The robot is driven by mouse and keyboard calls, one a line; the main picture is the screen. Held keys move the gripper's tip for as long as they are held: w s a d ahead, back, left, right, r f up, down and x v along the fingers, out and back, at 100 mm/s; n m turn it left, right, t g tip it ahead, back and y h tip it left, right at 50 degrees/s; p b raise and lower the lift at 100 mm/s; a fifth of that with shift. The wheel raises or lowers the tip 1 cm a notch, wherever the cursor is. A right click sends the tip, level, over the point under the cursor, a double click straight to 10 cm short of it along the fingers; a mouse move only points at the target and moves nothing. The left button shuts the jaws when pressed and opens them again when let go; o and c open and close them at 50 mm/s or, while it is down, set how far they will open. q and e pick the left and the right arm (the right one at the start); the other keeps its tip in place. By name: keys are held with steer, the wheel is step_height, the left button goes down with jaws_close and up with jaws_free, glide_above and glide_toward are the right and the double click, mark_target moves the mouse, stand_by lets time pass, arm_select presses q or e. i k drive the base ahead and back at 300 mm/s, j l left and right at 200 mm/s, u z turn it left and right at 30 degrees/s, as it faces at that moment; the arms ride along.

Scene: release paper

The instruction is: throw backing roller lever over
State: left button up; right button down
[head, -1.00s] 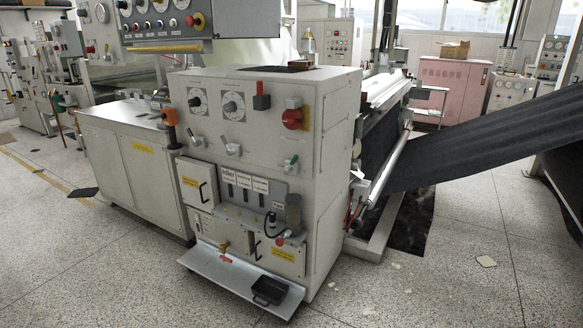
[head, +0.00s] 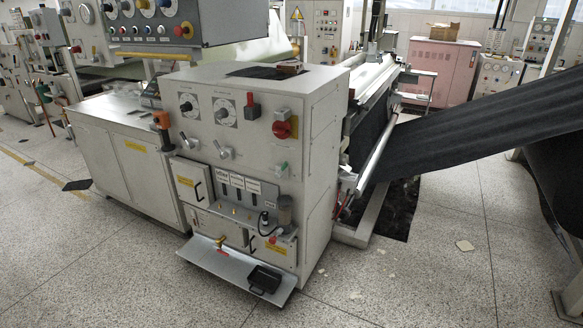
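The grey machine cabinet (head: 255,95) stands in the middle of the head view. Two silver levers sit on its front below the dials: a left lever (head: 188,142) and a right lever (head: 223,152). An orange-topped handle (head: 161,121) stands at the cabinet's left edge. Lower down is a row of dark slots with labels (head: 236,180). I cannot read which lever is the backing roller lever. Neither of my grippers is in view.
A low shelf (head: 225,267) with a black tray (head: 265,279) juts out at the cabinet's foot. A control panel (head: 150,27) overhangs at upper left. Dark web material (head: 470,120) slopes out on the right. The speckled floor (head: 110,275) in front is clear.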

mark_target(279, 174)
steer(key=i+l, duration=0.15)
steer(key=i, duration=0.35)
steer(key=i+l+u, duration=0.1)
steer(key=i, duration=0.4)
steer(key=i+l, duration=0.2)
steer(key=i, duration=0.3)
steer(key=i+l+u, duration=0.1)
steer(key=i, duration=0.4)
